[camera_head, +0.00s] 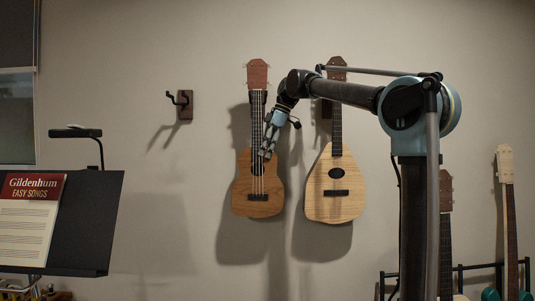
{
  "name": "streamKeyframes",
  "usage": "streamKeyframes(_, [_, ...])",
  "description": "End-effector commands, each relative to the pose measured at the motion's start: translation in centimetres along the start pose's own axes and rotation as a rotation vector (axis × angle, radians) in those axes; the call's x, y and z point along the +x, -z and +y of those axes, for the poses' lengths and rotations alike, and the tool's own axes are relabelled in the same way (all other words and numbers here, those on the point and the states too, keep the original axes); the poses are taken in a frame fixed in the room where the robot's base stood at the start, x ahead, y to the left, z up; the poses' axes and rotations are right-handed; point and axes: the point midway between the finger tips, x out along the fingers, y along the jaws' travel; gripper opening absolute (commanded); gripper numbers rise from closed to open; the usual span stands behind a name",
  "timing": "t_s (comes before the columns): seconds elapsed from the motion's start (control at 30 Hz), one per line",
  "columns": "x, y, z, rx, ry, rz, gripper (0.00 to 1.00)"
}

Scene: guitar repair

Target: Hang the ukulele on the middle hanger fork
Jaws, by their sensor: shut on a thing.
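The brown ukulele (257,185), with a reddish headstock, is upright at the middle of the wall. My gripper (266,152) reaches in from the right and is shut on the ukulele where the neck meets the body. The middle hanger is mostly hidden behind the ukulele's upper neck, just below the headstock; only dark edges show there. I cannot tell whether the fork's prongs bear the ukulele or whether it stands off the wall.
A pale, teardrop-shaped instrument (335,185) hangs close on the right. An empty hanger fork (180,102) is on the left. A music stand (95,220) with a songbook (28,218) stands at lower left. Other instruments (508,225) stand in a rack at lower right.

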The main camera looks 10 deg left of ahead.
Motion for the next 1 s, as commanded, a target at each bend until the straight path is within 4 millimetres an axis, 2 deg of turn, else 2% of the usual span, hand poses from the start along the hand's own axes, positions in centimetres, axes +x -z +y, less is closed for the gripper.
streamKeyframes(0.43, [0.7,-0.3,1.6,0.001,0.0,0.0,0.0])
streamKeyframes(1.0, [1.1,-0.4,1.9,0.0,0.0,0.0,0.0])
